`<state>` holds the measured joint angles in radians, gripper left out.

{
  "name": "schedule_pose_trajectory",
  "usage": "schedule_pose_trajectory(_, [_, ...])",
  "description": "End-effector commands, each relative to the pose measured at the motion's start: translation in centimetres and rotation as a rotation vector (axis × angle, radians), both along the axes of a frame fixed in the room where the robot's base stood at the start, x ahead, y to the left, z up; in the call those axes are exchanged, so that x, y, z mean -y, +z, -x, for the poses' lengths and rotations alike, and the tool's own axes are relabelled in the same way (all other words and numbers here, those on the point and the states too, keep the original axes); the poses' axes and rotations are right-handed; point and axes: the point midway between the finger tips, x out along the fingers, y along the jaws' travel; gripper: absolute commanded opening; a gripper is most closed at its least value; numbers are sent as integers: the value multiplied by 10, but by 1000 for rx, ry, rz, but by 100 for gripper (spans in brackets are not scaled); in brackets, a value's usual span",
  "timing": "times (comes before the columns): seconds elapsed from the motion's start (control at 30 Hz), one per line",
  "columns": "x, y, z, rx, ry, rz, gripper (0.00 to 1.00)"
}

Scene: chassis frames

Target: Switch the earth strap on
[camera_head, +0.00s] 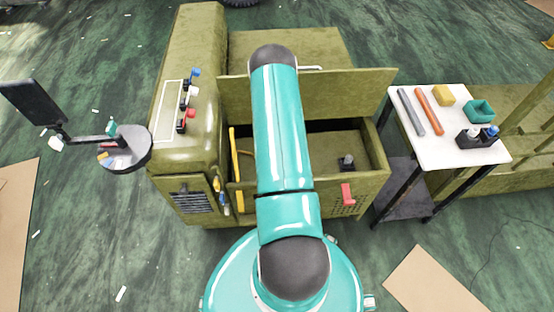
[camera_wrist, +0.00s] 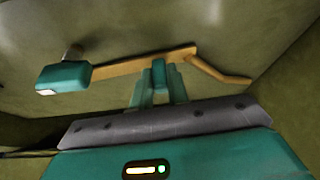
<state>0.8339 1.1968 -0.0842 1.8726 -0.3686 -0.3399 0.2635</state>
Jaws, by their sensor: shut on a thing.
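In the wrist view, a flat copper-coloured strap (camera_wrist: 122,67) runs across an olive wall. A teal block (camera_wrist: 62,77) with a small white patch sits by its left end, below a round grey stud (camera_wrist: 72,52). Its right part bends down toward the corner. In the head view my own arm hides the gripper and most of this spot. A short orange piece (camera_head: 245,153) shows inside the open compartment, left of my arm; I cannot tell whether it is the same strap.
The olive chassis compartment (camera_head: 381,165) is open with its lid (camera_head: 345,95) raised. A black part (camera_head: 346,162) stands inside it. Coloured switches (camera_head: 186,102) sit on the left housing. A white-topped table (camera_head: 450,142) with bars and blocks stands right; a round stand (camera_head: 126,160) left.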

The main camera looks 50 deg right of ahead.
Motion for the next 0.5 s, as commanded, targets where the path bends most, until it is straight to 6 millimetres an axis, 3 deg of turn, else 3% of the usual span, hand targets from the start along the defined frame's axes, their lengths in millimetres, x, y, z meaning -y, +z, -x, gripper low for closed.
schedule_pose_trajectory(0.5, [-12,0,5,-2,-313,-1,0])
